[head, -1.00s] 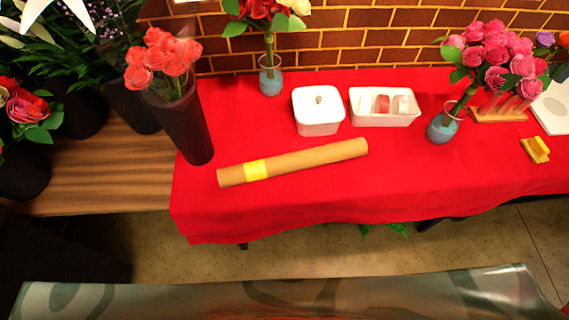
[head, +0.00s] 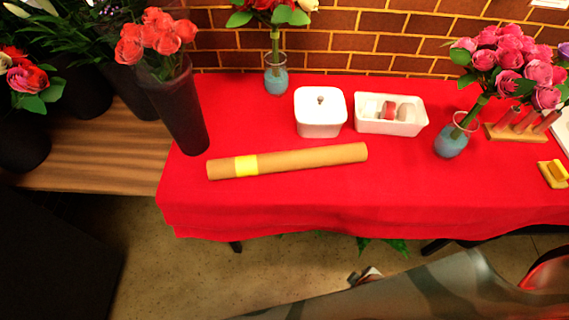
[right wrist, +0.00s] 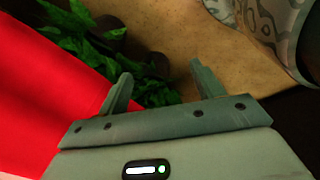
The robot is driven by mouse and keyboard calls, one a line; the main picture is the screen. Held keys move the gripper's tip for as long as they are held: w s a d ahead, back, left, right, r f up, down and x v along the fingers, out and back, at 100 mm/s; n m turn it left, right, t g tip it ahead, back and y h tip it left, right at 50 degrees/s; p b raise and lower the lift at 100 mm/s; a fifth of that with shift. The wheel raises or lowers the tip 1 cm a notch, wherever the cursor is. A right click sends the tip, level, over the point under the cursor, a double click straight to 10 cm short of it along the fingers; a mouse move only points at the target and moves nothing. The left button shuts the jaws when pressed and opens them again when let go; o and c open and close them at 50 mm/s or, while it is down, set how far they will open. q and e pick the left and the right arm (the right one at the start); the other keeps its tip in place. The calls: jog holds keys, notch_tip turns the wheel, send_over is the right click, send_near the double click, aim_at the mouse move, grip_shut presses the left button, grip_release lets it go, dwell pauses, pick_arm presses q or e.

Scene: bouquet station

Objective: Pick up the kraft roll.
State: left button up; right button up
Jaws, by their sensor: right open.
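The kraft roll (head: 310,157) is a long brown tube with a yellow band near its left end. It lies on the red-covered table (head: 400,200), towards the front edge, in the head view. My right gripper (right wrist: 160,82) is open and empty in the right wrist view, with the floor, green leaves and part of the red cloth beyond it. The roll is not seen in that view. A small dark gripper-like part at the lower middle of the head view is too small to judge. My left gripper is not in view.
Behind the roll stand a lidded white box (head: 320,113), a white tray with spools (head: 372,127) and a vase of pink roses (head: 452,142). A tall dark vase of red roses (head: 178,110) stands close to the roll's left end.

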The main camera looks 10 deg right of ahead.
jog(key=w+d+r+n+t+b, duration=0.15)
jog(key=w+r+b, duration=0.35)
jog(key=w+r, duration=0.5)
jog(key=n+t+y+b, duration=0.2)
jog(key=n+t+y, duration=0.1)
jog(key=n+y, duration=0.8)
send_near(294, 160)
jog(key=shift+m+g, duration=0.25)
jog(key=x, duration=0.5)
jog(key=shift+w+b, duration=0.2)
jog(key=shift+b, duration=0.15)
jog(key=x, duration=0.5)
jog(key=shift+w+a+f+b, duration=0.1)
jog(key=shift+f+b, duration=0.2)
jog(key=shift+b, duration=0.05)
jog(key=c, duration=0.9)
jog(key=shift+r, duration=0.1)
jog(key=c, duration=0.3)
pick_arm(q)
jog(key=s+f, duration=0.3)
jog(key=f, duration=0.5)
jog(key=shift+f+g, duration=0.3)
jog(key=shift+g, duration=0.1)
pick_arm(e)
jog(key=shift+c, duration=0.2)
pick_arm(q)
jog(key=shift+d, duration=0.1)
pick_arm(e)
jog(key=shift+r, duration=0.15)
